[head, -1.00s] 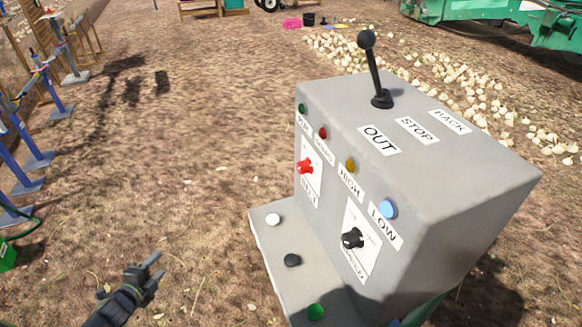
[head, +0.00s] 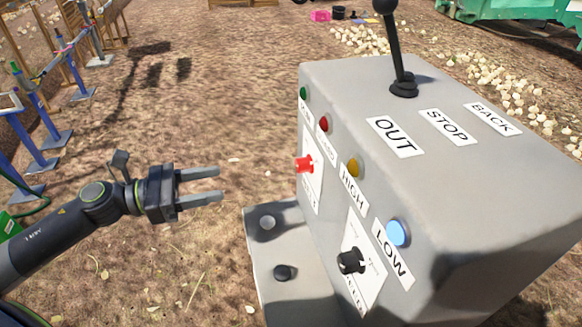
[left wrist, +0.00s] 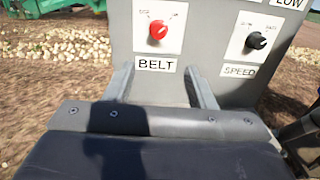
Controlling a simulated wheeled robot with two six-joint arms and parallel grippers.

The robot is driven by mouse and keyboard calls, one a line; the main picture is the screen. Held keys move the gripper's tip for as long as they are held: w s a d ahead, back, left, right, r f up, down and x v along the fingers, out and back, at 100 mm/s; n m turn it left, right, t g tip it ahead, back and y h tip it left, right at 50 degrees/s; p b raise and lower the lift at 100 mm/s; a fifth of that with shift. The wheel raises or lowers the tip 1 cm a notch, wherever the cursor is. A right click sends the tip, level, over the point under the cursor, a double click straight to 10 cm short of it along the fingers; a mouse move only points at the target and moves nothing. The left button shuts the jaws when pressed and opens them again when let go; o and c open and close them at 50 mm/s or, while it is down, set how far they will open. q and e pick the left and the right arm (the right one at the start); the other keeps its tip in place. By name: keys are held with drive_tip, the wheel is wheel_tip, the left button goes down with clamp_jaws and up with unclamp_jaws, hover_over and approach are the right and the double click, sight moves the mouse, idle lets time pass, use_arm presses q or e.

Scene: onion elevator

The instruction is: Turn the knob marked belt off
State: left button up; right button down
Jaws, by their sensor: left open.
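The red belt knob (head: 304,164) sits on a white plate on the front face of the grey control box (head: 440,170). In the left wrist view the red knob (left wrist: 158,29) shows above the label BELT (left wrist: 155,65). My left gripper (head: 220,184) is open and empty, to the left of the knob and a little lower, apart from it, with its fingers pointing right. In the left wrist view its two fingers (left wrist: 160,82) spread below the knob, around the label in the picture. My right gripper is not in view.
A black speed knob (head: 351,261) is to the right of the belt knob. A black lever (head: 396,50) stands on top. Blue stands (head: 42,165) line the left.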

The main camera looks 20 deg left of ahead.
use_arm(q)
drive_tip(key=x, duration=0.2)
drive_tip(key=p, duration=0.4)
approach(296, 167)
drive_tip(key=x, duration=0.7)
drive_tip(key=shift+w+d+r, duration=0.1)
drive_tip(key=shift+d+r, duration=0.1)
drive_tip(key=shift+d, duration=0.15)
drive_tip(key=shift+w+d+f, duration=0.1)
drive_tip(key=shift+w+d, duration=0.2)
drive_tip(key=shift+d, duration=0.2)
drive_tip(key=c, duration=1)
